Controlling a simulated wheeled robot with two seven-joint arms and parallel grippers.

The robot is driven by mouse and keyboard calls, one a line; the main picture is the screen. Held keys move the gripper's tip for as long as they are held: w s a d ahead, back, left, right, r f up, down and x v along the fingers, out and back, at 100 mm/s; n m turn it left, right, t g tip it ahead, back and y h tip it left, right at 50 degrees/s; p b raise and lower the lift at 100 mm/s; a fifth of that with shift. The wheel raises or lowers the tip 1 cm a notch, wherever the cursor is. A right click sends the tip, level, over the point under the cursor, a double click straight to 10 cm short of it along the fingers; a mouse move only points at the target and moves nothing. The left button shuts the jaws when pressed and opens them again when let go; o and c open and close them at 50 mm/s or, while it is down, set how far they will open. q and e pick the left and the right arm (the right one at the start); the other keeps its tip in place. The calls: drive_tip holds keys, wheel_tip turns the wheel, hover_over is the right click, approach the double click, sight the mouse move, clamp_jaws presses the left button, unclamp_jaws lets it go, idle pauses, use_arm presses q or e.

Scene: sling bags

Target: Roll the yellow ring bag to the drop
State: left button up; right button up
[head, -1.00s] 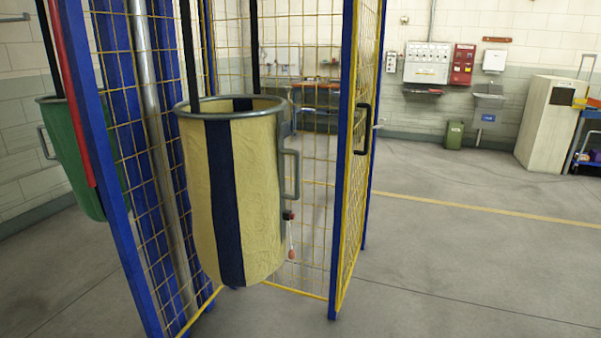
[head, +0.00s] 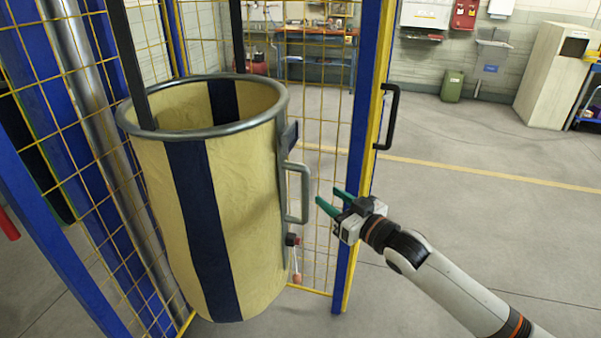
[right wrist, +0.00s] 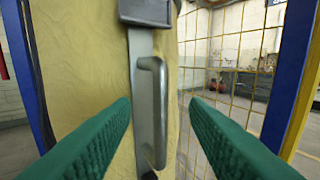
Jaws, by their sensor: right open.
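The yellow ring bag (head: 250,190) hangs by dark straps, with a dark blue vertical stripe and a grey metal ring (head: 215,132) around its open top. A grey handle (head: 303,192) sticks out from its right side. My right gripper (head: 328,202) has green fingers and is open, just right of and slightly below the handle. In the right wrist view the handle (right wrist: 158,112) stands upright between the two fingers, ahead of them, and nothing is held. The left gripper is not in view.
A blue and yellow mesh cage surrounds the bag; its blue post (head: 362,130) with a black door handle (head: 388,116) stands close behind my right gripper. A red-tipped cord (head: 296,270) hangs below the bag's handle.

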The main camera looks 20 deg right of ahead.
sight(308, 182)
drive_tip(key=p+x, duration=0.2)
drive_tip(key=x, duration=0.9)
drive_tip(key=shift+w, duration=0.35)
drive_tip(key=shift+a, duration=0.1)
clamp_jaws()
